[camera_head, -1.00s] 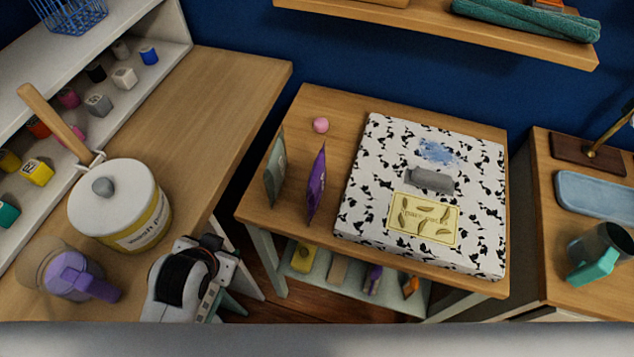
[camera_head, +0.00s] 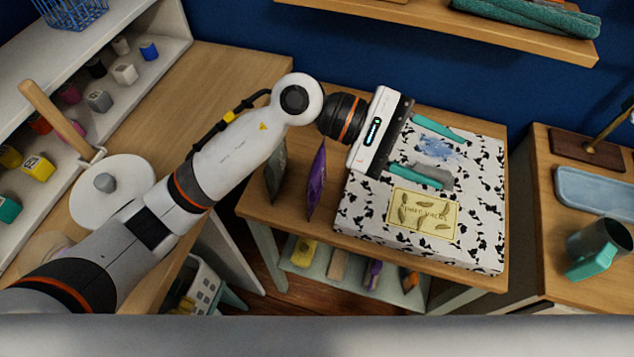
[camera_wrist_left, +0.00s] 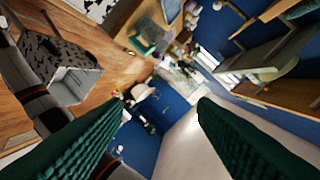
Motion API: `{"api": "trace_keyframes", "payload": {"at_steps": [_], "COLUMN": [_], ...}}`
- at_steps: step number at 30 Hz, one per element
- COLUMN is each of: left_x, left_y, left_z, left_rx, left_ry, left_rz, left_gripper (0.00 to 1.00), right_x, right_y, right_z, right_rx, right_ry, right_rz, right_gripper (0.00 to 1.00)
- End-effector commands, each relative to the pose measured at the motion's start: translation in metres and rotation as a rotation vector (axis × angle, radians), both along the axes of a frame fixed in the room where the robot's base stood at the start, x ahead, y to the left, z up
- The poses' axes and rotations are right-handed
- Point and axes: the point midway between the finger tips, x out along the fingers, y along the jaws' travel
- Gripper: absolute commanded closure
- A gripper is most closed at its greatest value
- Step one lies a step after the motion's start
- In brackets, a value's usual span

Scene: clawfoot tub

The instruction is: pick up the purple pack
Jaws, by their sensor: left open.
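The purple pack (camera_head: 316,180) stands upright on the small middle table, left of the cow-patterned box (camera_head: 360,212). My left gripper (camera_head: 442,157) is open, with its two teal fingers apart, and shows over the box to the right of the pack. Nothing is between its fingers. Its arm crosses the picture from the lower left and passes close to the pack in the picture. In the left wrist view the two dark green fingers (camera_wrist_left: 150,115) are spread wide, and I cannot make out the purple pack there. My right gripper is not in view.
A grey-green pack (camera_head: 275,172) stands left of the purple one. A white-lidded pot (camera_head: 120,185) is on the left counter. The shelf (camera_head: 325,280) under the table holds several small packs. A wall shelf (camera_head: 470,30) hangs above, and a teal-handled mug (camera_head: 597,250) is at right.

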Motion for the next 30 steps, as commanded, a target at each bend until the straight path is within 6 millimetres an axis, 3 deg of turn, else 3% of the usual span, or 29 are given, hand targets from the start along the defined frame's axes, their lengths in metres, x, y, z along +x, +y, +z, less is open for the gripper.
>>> {"api": "trace_keyframes", "payload": {"at_steps": [3, 6, 9, 13, 17, 24, 30], "left_x": [0.021, 0.052, 0.081, 0.102, 0.108, 0.107, 0.108], "left_y": [0.024, 0.063, 0.101, 0.135, 0.146, 0.146, 0.146], "left_z": [-0.052, -0.080, -0.087, -0.083, -0.090, -0.130, -0.148], "left_rx": [0.336, 0.616, 0.847, 1.029, 1.087, 1.087, 1.085], "left_ry": [-0.384, -0.622, -0.760, -0.832, -0.845, -0.844, -0.848], "left_rz": [-0.172, -0.320, -0.438, -0.533, -0.567, -0.568, -0.567], "left_gripper": [0.47, 0.47, 0.47, 0.47, 0.47, 0.47, 0.47], "right_x": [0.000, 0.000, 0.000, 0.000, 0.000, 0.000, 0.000], "right_y": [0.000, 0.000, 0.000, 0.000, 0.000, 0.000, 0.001], "right_z": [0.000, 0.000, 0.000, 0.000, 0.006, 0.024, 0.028], "right_rx": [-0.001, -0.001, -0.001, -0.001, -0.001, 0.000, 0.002], "right_ry": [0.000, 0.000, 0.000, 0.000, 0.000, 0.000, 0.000], "right_rz": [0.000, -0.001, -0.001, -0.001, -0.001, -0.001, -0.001], "right_gripper": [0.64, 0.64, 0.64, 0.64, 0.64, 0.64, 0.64]}}
